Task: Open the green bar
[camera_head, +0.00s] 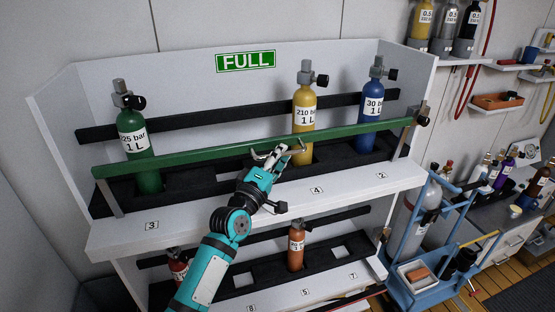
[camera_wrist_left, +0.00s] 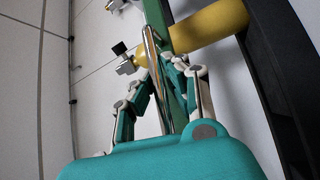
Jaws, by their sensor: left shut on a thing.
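The green bar (camera_head: 210,150) runs across the front of the upper shelf of the white panel, in front of the cylinders. A metal handle (camera_head: 297,147) is fixed near its middle. My left gripper (camera_head: 278,156) is shut on this handle. In the left wrist view, the left gripper's fingers (camera_wrist_left: 160,75) close around the shiny handle (camera_wrist_left: 152,48), with the green bar (camera_wrist_left: 158,18) just behind it. The bar's right end meets a metal fitting (camera_head: 421,116) at the panel's right side. My right gripper is in neither view.
Behind the bar stand a green cylinder (camera_head: 134,135), a yellow cylinder (camera_head: 304,100) and a blue cylinder (camera_head: 373,95). The lower shelf holds an orange cylinder (camera_head: 296,247) and a red one. A blue cart (camera_head: 425,240) stands at the right.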

